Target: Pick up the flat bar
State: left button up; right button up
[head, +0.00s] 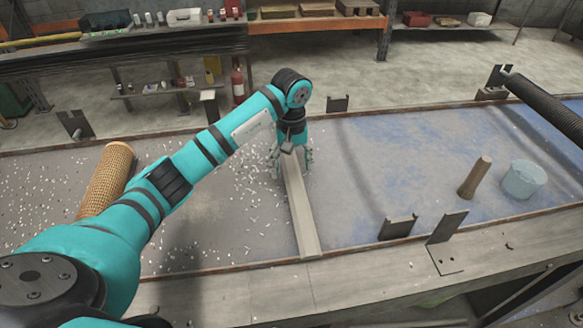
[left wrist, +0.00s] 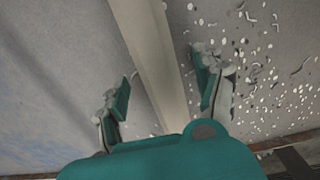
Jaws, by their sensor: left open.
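The flat bar (head: 303,220) is a long pale grey strip lying across the table, from under my left gripper to near the front edge. My left gripper (head: 291,172) points down over its far end. In the left wrist view the flat bar (left wrist: 155,65) passes between the two open fingers of the gripper (left wrist: 162,100). A gap shows on each side, so the fingers look apart from it. How high the fingertips are above the table is hard to tell. My right gripper is not in view.
A tan mesh tube (head: 107,180) lies at the left. Metal brackets (head: 398,227) line the table's edges. The blue-stained area (head: 400,170) is mostly clear.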

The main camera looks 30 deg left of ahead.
pick_arm(q)
jog(key=shift+c, duration=0.2)
grip_shut()
jog(key=shift+r, duration=0.1)
jog(key=shift+w+r, duration=0.15)
